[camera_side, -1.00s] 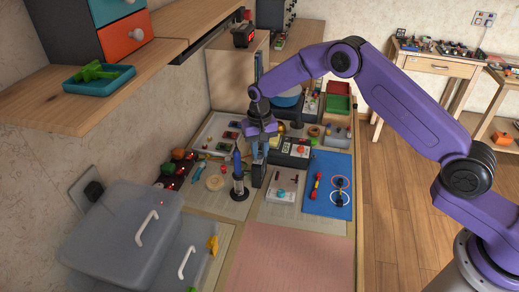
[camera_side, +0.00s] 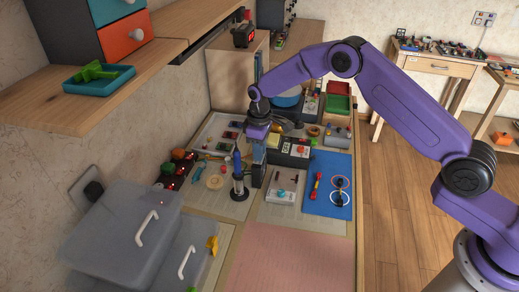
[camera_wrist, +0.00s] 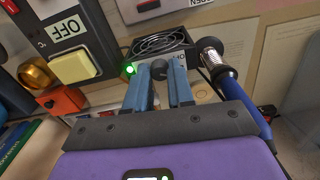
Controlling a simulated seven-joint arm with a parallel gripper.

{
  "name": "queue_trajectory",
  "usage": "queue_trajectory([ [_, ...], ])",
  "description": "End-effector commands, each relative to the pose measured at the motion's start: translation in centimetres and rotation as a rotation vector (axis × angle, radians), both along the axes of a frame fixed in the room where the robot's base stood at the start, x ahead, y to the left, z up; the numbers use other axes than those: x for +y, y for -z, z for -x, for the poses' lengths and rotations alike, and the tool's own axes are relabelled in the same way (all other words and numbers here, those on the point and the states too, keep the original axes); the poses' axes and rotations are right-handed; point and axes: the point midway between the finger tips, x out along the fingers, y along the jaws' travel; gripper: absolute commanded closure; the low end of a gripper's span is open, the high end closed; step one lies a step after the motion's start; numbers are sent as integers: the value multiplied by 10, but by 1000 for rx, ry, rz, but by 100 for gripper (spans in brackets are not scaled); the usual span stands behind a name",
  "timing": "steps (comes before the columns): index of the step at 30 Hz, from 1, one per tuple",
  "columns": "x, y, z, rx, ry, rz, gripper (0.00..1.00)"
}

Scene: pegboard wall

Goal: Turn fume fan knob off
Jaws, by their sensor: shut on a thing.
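The fume fan (camera_wrist: 160,44) shows in the wrist view as a dark box with a round black grille and a pale panel strip in front. A small green light (camera_wrist: 130,70) glows on its panel. The dark round knob (camera_wrist: 160,68) sits on that panel between the tips of my blue fingers (camera_wrist: 163,78). My gripper is shut on the knob, and the fingers partly hide it and the panel's lettering. In the side view my gripper (camera_side: 257,178) points down beside the soldering iron, and it hides the knob there.
Behind is a dark box with a yellow button (camera_wrist: 76,67). A blue mat (camera_side: 326,170) lies to the right.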

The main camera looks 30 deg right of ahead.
Motion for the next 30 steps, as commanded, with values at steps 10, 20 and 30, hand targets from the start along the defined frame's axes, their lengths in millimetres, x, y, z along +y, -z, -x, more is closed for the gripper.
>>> queue_trajectory([
  [10, 0, -1, -1, -3, -329, -1, 100],
  [20, 1, -1, -1, -4, -619, -2, 100],
  [30, 1, -1, -1, -5, -812, -1, 100],
])
